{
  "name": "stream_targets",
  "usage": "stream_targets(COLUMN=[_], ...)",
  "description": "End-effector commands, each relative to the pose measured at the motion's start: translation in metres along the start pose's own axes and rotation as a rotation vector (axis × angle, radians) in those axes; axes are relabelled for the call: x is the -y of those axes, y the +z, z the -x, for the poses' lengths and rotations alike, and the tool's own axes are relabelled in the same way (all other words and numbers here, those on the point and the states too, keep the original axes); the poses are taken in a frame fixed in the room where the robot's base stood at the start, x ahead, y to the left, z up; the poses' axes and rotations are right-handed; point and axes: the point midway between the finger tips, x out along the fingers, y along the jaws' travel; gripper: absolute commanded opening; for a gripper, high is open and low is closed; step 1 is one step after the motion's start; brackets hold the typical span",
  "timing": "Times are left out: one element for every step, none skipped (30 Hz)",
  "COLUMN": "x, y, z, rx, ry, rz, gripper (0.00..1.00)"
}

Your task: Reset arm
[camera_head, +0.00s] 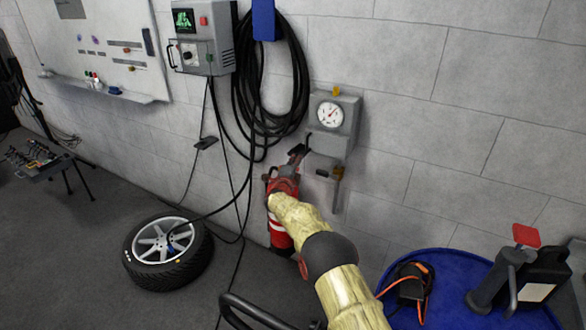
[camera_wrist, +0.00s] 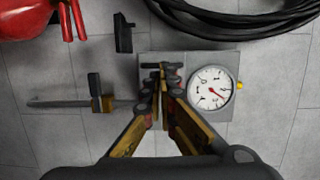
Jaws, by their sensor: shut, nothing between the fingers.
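My arm reaches from the lower right of the head view toward the wall. My gripper (camera_head: 297,153) is in front of the wall, just left of the grey gauge box (camera_head: 338,142). In the wrist view my gripper (camera_wrist: 161,72) has its fingers together, with nothing visible between them. The fingertips overlap the gauge box (camera_wrist: 225,57) in that view; whether they touch it I cannot tell. The round white dial (camera_head: 330,115) has a red needle and also shows in the wrist view (camera_wrist: 211,88). A metal lever (camera_head: 338,190) hangs below the box.
A red extinguisher (camera_head: 279,236) stands behind my arm by the wall. Black hose (camera_head: 243,85) hangs in coils at left, beside a control box (camera_head: 203,40). A wheel (camera_head: 140,262) lies on the floor. A blue round table (camera_head: 455,265) with tools is at lower right.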

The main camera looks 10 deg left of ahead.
Motion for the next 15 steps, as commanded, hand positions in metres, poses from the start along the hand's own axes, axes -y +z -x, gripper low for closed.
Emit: stream_targets(x=[0.001,0.000,0.001,0.001,0.000,0.001,0.000,0.001,0.000,0.000,0.000,0.000,0.000,0.000,0.000], y=[0.001,0.001,0.001,0.001,0.001,0.001,0.000,0.001,0.001,0.001,0.001,0.001,0.001,0.001,0.001], z=[0.008,0.012,0.018,0.022,0.026,0.031,0.035,0.039,0.043,0.046,0.049,0.052,0.054,0.056,0.058], rx=[0.002,0.002,0.002,0.001,0.001,0.001,0.001,0.001,0.001,0.001,0.001,0.001,0.001,0.001,0.001], ry=[0.001,0.002,0.000,0.001,0.001,0.001,0.001,0.001,0.001,0.001,0.001,0.001,0.001,0.000,0.000], rz=[0.001,0.002,0.001,0.001,0.002,0.001,0.001,0.000,0.001,0.001,0.001,0.001,0.001,0.001,0.001], gripper=[0.00,0.00,0.00,0.00,0.00,0.00,0.00,0.00,0.00,0.00,0.00,0.00,0.00,0.00,0.00])
